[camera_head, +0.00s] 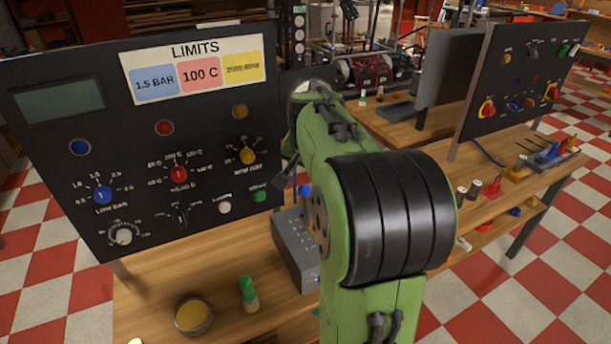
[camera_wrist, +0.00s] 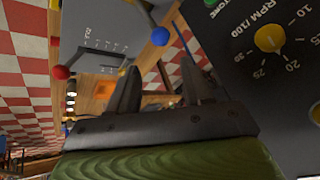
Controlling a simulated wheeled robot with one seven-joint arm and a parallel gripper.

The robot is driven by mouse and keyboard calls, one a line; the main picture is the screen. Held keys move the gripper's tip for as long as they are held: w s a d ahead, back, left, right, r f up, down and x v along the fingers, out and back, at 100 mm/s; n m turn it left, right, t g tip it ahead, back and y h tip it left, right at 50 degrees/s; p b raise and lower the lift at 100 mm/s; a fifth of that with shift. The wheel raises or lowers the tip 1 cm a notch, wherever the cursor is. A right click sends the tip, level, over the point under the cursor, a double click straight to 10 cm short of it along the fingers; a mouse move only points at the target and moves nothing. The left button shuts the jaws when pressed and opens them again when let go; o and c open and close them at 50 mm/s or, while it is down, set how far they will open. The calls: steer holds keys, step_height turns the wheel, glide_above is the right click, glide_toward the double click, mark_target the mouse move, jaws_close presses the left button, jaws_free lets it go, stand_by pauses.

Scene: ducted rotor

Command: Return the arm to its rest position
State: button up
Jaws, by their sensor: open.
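My green arm reaches out over the bench between the limits panel (camera_head: 60,150) and the grey box. My gripper (camera_wrist: 160,85) is open in the wrist view, its two dark fingers apart with nothing between them. In the head view its end shows only partly, as dark parts (camera_head: 287,172) close to the panel's right edge; the arm hides the rest. The yellow RPM knob (camera_wrist: 270,38) is to the right of the fingers in the wrist view. The grey box (camera_head: 292,248) stands on the bench, partly behind my arm; it also shows in the wrist view (camera_wrist: 100,38).
The box has levers with a blue ball (camera_wrist: 160,36) and a red ball (camera_wrist: 61,72), close to my gripper. A green-topped bottle (camera_head: 249,294) and a round tin (camera_head: 193,316) stand on the front bench. A second panel (camera_head: 520,75) stands at the right.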

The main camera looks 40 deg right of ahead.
steer(key=v, duration=0.2)
steer(key=shift+s+a+r, duration=0.1)
steer(key=shift+r, duration=0.15)
steer(key=s+a+n+t+y, duration=0.1)
steer(key=s+a+n, duration=0.35)
steer(key=a, duration=0.55)
steer(key=s+a+n+y, duration=0.1)
steer(key=s+a+n, duration=0.4)
steer(key=a, duration=0.5)
steer(key=s+a+f+n+y, duration=0.1)
steer(key=s+a+f+n, duration=0.2)
steer(key=s, duration=0.5)
steer(key=shift+s+a+f+y+p, duration=0.4)
steer(key=shift+a+f+p, duration=0.1)
steer(key=shift+a, duration=0.1)
steer(key=shift+w+d, duration=0.1)
